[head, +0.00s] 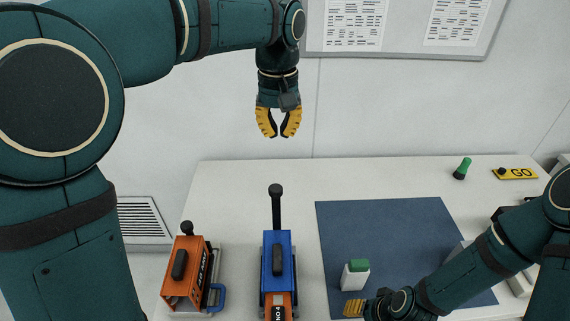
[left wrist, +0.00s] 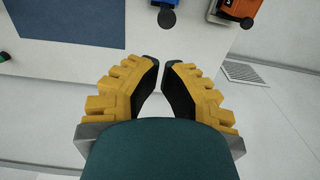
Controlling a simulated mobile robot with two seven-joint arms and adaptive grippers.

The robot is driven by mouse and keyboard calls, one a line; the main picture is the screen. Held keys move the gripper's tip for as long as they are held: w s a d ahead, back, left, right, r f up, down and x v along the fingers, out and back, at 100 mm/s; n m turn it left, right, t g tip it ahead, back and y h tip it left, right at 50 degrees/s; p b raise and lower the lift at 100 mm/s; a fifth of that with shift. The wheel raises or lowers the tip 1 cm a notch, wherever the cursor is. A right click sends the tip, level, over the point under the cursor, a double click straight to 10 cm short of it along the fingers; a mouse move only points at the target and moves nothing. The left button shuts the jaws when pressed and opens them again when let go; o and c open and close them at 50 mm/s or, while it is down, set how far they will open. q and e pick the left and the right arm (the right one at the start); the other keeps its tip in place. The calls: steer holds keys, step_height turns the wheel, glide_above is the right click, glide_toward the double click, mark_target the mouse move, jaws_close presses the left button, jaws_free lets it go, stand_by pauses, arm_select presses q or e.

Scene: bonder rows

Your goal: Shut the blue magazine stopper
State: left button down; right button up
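The blue magazine (head: 283,240) stands on the white table, its near end cut off by the head view's lower edge. A black rod with a round knob (head: 275,190) sticks out from its far end, longer than the one on the orange unit beside it. The knob also shows in the left wrist view (left wrist: 167,19), beyond my fingertips. My left gripper (head: 279,134) is empty, pointing down above and beyond the table's far edge, apart from the knob, with a small gap between its fingers. My right gripper (head: 353,308) is low by the mat; its fingers are only partly visible.
An orange unit (head: 184,291) with a blue handle stands left of the blue magazine.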

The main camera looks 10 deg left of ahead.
mark_target(279, 185)
steer(key=shift+s, duration=0.15)
arm_select(q)
steer(key=f, duration=1.3)
steer(key=shift+s+f+b, duration=0.35)
steer(key=shift+f+b, duration=0.05)
arm_select(e)
steer(key=shift+s+f, duration=0.1)
steer(key=shift+f, duration=0.25)
arm_select(q)
steer(key=shift+w, duration=0.1)
